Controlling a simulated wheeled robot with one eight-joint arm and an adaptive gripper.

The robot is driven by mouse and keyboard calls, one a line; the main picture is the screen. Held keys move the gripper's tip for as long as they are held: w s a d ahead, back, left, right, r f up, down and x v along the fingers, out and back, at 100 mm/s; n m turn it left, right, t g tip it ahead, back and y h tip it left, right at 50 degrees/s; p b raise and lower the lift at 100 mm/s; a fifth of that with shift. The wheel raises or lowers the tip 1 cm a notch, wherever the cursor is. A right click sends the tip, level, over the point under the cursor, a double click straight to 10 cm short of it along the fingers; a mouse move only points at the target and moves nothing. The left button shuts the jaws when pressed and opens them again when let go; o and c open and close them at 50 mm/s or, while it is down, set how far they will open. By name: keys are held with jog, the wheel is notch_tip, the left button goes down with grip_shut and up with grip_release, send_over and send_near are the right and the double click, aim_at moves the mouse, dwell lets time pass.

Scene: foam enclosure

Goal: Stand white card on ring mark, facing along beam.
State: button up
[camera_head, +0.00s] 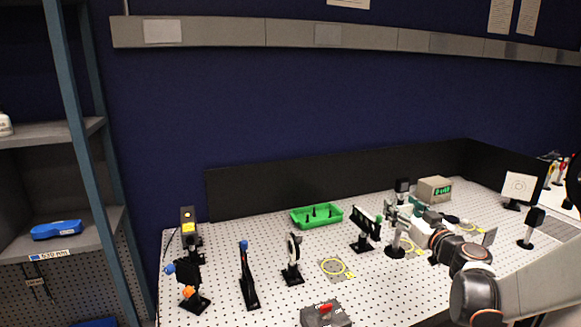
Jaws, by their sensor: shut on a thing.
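A white card (521,187) with a faint ring pattern stands upright on a black foot at the far right of the board. A yellow ring mark (337,268) lies on the board left of centre.
Several black-footed optics stand in a row, including a round one (292,260) and a slotted one (364,229). A green tray (317,215) and a box with a green display (434,189) are behind. A red-switched grey box (325,314) sits at the front.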

jog(key=a+f+m+h, duration=0.1)
jog(key=a+f+h, duration=0.1)
jog(key=a, duration=0.4)
jog(key=a+f+m+h, duration=0.1)
jog(key=a+f, duration=0.3)
jog(key=a, duration=0.1)
jog(key=shift+a+f+h, duration=0.3)
jog(key=shift+a+h, duration=0.1)
jog(key=shift+a, duration=0.15)
